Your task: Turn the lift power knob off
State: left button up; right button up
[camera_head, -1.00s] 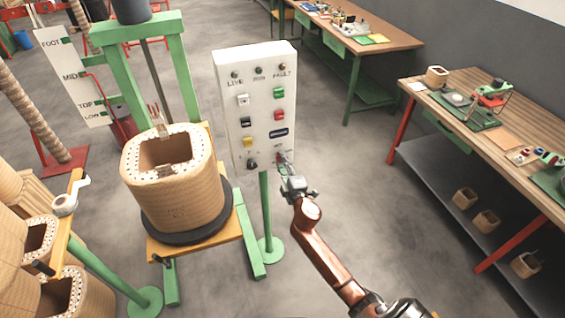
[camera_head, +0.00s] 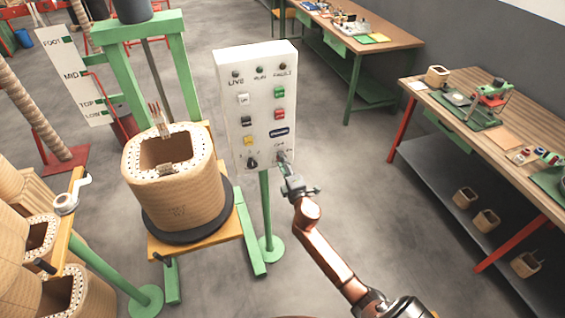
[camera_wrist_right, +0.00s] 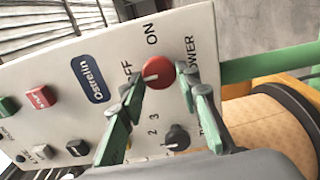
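The lift power knob (camera_wrist_right: 158,73) is a round red knob with a white pointer mark, on the white control panel (camera_head: 230,110). In the right wrist view the mark points left, towards the OFF label. ON stands above it and POWER to its right. My right gripper (camera_wrist_right: 164,78) has its green fingers on either side of the knob. Whether both fingers touch it is unclear. In the head view my right gripper (camera_head: 283,157) is at the panel's lower right and largely covers the knob. My left gripper is not in view.
A black numbered knob (camera_wrist_right: 177,138) sits beside the red one, with coloured buttons elsewhere on the panel. A wound coil (camera_head: 178,195) stands left of the panel. Workbenches (camera_head: 520,120) line the right. The floor between panel and benches is clear.

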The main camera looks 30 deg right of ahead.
jog(key=o, duration=0.4)
jog(key=v, duration=1.2)
